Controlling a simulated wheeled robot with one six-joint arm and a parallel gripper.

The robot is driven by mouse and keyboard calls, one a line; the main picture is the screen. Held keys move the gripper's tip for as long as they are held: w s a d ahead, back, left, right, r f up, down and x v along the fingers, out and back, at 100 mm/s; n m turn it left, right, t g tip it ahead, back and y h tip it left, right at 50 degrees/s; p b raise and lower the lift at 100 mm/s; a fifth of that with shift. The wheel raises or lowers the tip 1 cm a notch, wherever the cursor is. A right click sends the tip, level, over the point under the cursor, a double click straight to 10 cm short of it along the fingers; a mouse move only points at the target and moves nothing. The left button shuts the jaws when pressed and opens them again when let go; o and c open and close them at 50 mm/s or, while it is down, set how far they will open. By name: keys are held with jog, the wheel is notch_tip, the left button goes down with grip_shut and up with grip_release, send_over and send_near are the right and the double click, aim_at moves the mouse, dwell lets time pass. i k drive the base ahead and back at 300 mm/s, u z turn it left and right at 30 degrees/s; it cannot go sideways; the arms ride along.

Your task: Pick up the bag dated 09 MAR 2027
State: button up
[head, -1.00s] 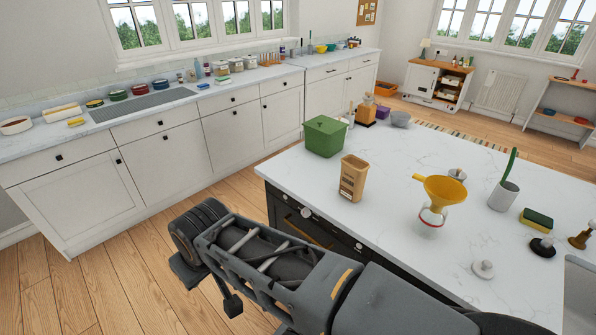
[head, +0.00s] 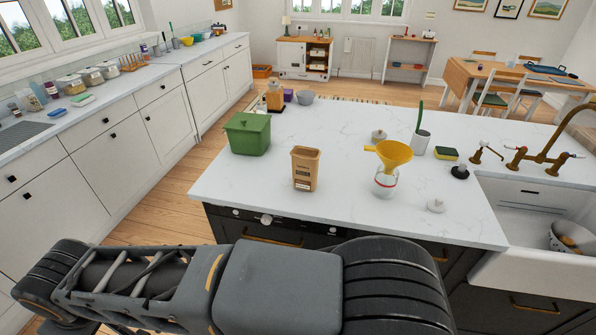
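A brown bag or carton (head: 305,169) with an open top and a pale printed label stands upright on the white island counter (head: 255,190), near its front edge. The label is too small to read, so I cannot tell its date. No other bag is clear in view. My arm crosses the bottom of the head view, in front of the island. My gripper's fingers do not show.
A green lidded bin (head: 248,134) stands left of the brown bag. A yellow funnel (head: 392,154) on a glass jar (head: 385,185) stands to its right. A sink (head: 535,215) with brass taps is at the right. Floor is open between island and left cabinets.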

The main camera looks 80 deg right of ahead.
aim_at(304, 160)
jog(key=z, duration=0.65)
jog(key=i, duration=0.75)
jog(key=z, duration=1.2)
jog(key=i, duration=0.2)
jog(key=z, duration=0.1)
